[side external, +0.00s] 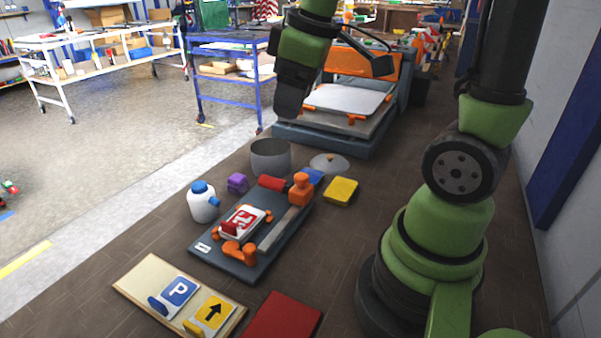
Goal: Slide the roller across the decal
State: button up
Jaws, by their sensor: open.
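A red and white decal (243,221) lies on a dark grey board (218,259) in the middle of the floor area. A red cylinder, which looks like the roller (272,183), lies at the far end of the board. An orange upright part (301,189) stands just right of it. A grey bar (279,230) runs beside the decal, with an orange part (238,253) at the near end. My gripper (288,110) hangs at the upper middle, apart from the board and well above it in the picture. It is open and its fingers are hard to make out.
A white bottle with blue cap (203,203), purple block (237,183), grey pot (271,157) and yellow block (341,191) surround the board. An orange press (352,100) stands behind. A tan board with signs (140,279) and red panel (283,317) lie in front.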

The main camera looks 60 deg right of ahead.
aim_at(301, 176)
jog(key=w+d+f+n+g, duration=0.3)
jog(key=d+f+n, duration=0.3)
jog(key=d+f, duration=0.25)
notch_tip(301, 176, down, 11)
jog(key=shift+a, duration=0.15)
jog(key=shift+c, duration=0.4)
